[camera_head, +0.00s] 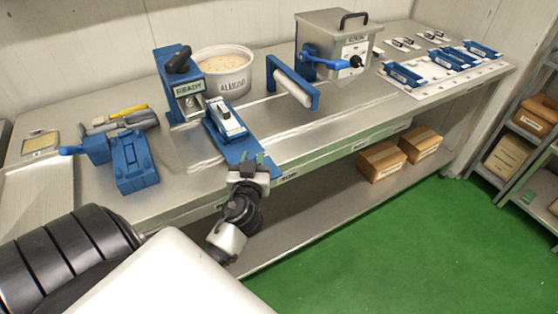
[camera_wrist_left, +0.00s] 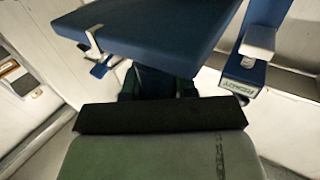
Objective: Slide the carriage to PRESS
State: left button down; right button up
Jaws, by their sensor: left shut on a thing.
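The carriage (camera_head: 240,147) is a blue plate bearing a blue tray with a white piece in it. It lies on the metal bench near the front edge, just right of the blue stand marked READY (camera_head: 188,88). My left gripper (camera_head: 252,165) is at the carriage's near end and shut on its dark handle. In the left wrist view the blue carriage (camera_wrist_left: 155,35) fills the upper middle, with the gripper pad (camera_wrist_left: 160,118) below it. The READY sign (camera_wrist_left: 242,86) shows at right there. The finger contact is partly hidden. My right gripper is not in view.
A blue roller frame (camera_head: 295,88) stands right of the carriage, with a grey box machine (camera_head: 338,40) behind. A white tub (camera_head: 226,72) stands behind the carriage. A blue fixture (camera_head: 133,163) is at left. The bench's front strip to the right (camera_head: 350,125) is mostly clear.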

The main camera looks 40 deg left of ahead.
pick_arm(q)
jog(key=s, duration=0.2)
jog(key=s+a, duration=0.1)
jog(key=shift+s+a+f, duration=0.1)
jog(key=shift+s+a, duration=0.1)
jog(key=shift+s, duration=0.15)
jog(key=s, duration=0.1)
jog(key=s+a, duration=0.1)
jog(key=s, duration=0.1)
jog(key=s+a, duration=0.1)
jog(key=s, duration=0.1)
jog(key=shift+a+b, duration=0.15)
jog(key=shift+b, duration=0.2)
jog(key=c, duration=1.3)
grip_release()
jog(key=shift+c, duration=0.2)
jog(key=o, duration=0.5)
jog(key=shift+s, duration=0.25)
jog(key=shift+c, duration=0.2)
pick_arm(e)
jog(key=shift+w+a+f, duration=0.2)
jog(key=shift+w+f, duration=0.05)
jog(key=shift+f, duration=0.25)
pick_arm(q)
jog(key=shift+w, duration=0.1)
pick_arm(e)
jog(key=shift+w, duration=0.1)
